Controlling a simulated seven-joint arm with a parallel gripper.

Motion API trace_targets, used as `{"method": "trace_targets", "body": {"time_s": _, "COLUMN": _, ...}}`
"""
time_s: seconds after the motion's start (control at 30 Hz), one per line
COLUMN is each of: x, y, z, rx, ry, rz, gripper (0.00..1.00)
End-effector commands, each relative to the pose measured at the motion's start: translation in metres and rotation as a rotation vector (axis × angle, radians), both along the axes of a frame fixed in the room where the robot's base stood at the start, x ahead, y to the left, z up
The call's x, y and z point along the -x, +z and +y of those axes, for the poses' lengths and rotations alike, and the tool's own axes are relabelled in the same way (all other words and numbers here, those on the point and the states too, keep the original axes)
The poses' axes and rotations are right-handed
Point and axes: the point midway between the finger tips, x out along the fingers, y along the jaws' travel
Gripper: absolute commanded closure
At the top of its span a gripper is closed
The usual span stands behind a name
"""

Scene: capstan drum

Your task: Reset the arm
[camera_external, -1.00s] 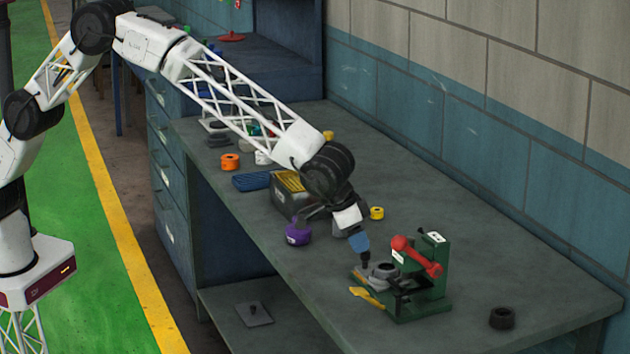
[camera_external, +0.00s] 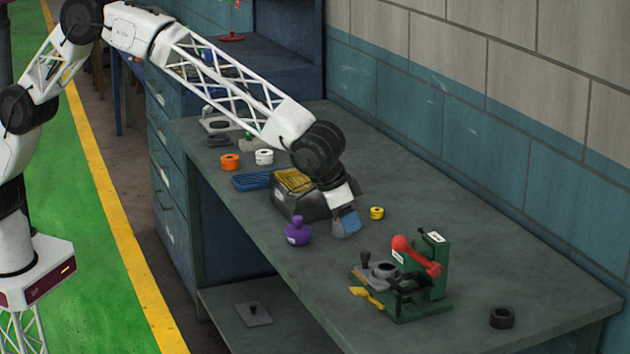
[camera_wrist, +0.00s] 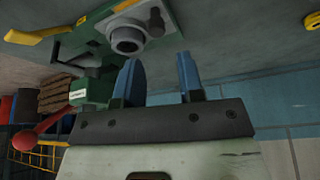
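My gripper (camera_external: 346,228), with blue fingers, hangs over the bench behind and to the left of the green fixture (camera_external: 436,312). In the wrist view my gripper (camera_wrist: 160,64) has its fingers apart with nothing between them. The fixture carries a red-handled lever (camera_external: 416,255), a grey round drum (camera_external: 384,271) and a small black knob (camera_external: 365,259) standing at its left back. The wrist view shows the drum (camera_wrist: 128,40) and the knob (camera_wrist: 155,18) beyond my fingers, clear of them.
A purple pot (camera_external: 298,232) stands left of my gripper, and a yellow ring (camera_external: 377,212) lies to its right. A grey bin (camera_external: 296,204) is behind it.

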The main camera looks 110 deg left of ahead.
Motion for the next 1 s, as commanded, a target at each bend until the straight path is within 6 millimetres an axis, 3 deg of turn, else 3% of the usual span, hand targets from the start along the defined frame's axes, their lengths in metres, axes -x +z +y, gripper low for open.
{"method": "trace_targets", "body": {"time_s": 0.17, "x": 0.008, "y": 0.009, "z": -0.001, "rx": 0.000, "ry": -0.005, "rz": 0.001, "gripper": 0.65}}
{"method": "trace_targets", "body": {"time_s": 0.37, "x": 0.033, "y": 0.031, "z": -0.006, "rx": 0.000, "ry": -0.024, "rz": 0.008, "gripper": 0.65}}
{"method": "trace_targets", "body": {"time_s": 1.0, "x": 0.174, "y": 0.124, "z": -0.027, "rx": 0.003, "ry": -0.124, "rz": 0.048, "gripper": 0.65}}
